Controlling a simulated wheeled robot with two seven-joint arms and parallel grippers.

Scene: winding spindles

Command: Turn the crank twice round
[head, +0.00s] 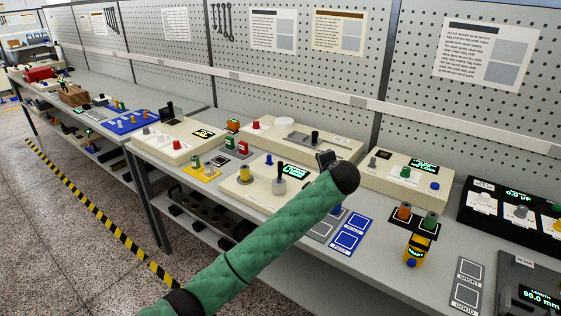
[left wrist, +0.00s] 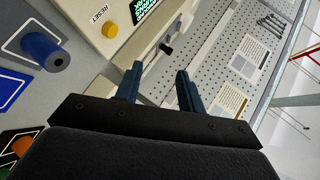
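A cream box (head: 240,190) in the middle of the bench carries a grey round piece (head: 279,187) with an upright black handle (head: 280,166), which looks like the crank. A yellow-topped spool and a green-lit display (head: 294,171) are on the same box. My left gripper (head: 325,158) is above and right of that handle, apart from it. In the left wrist view its two dark fingers (left wrist: 160,72) are spread with nothing between them. That view also shows a yellow RESET button (left wrist: 110,30) and a black knob (left wrist: 165,48) beyond the fingers. My right gripper is not in view.
Behind stands another cream box with a white disc (head: 284,122) and black knob (head: 314,137). A blue spool (left wrist: 42,50) stands on a mat close to the gripper. A dark stand with spools (head: 415,222) is to the right. The pegboard wall (head: 400,60) closes the back.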

